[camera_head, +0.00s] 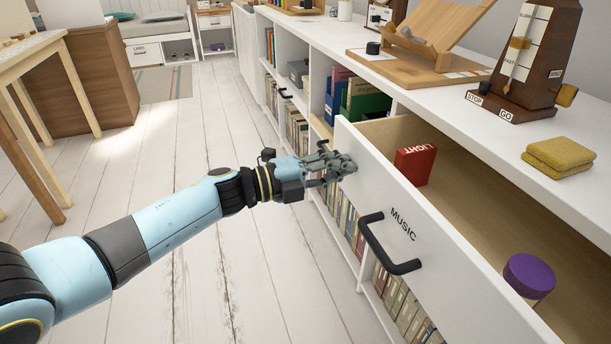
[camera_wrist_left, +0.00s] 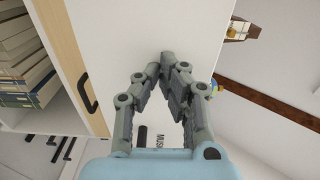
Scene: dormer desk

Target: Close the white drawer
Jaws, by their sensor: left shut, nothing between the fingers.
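The white drawer (camera_head: 425,232) stands pulled out from the white cabinet, with a black handle (camera_head: 388,246) and the word MUSIC on its front. Inside it are a red box marked LIGHT (camera_head: 415,165) and a jar with a purple lid (camera_head: 529,272). My left gripper (camera_head: 345,165) is shut and empty, at the far upper end of the drawer front. It seems to touch the front or lie very close to it. In the left wrist view the shut fingers (camera_wrist_left: 166,58) point at the white drawer front (camera_wrist_left: 135,30). My right gripper is not in view.
On the cabinet top (camera_head: 470,125) are a wooden stand (camera_head: 430,55), a metronome (camera_head: 530,60) and a folded yellow cloth (camera_head: 559,155). Shelves of books sit beneath and beyond the drawer.

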